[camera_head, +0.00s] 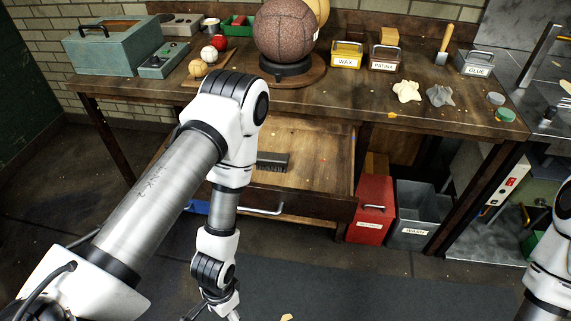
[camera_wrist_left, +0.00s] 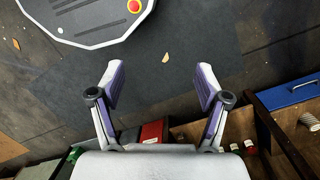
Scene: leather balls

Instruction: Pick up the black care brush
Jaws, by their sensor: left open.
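A black brush (camera_head: 272,161) with bristles lies in the open wooden drawer (camera_head: 318,178) under the workbench. My left arm passes in front of the drawer's left part and hides some of it, perhaps the brush's left end. My left gripper (camera_head: 214,308) is low at the bottom edge of the head view, below and in front of the drawer, partly cut off. In the left wrist view the left gripper (camera_wrist_left: 160,84) is open and empty above the dark floor. The brush is not visible there. My right arm shows at the right edge; its gripper is out of view.
The drawer front has a metal handle (camera_head: 262,209). A red bin (camera_head: 371,209) and a grey bin (camera_head: 412,216) stand right of it. The workbench (camera_head: 340,88) above holds a leather ball (camera_head: 286,30), a toolbox (camera_head: 112,47) and labelled boxes. The floor mat (camera_head: 340,285) in front is mostly clear.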

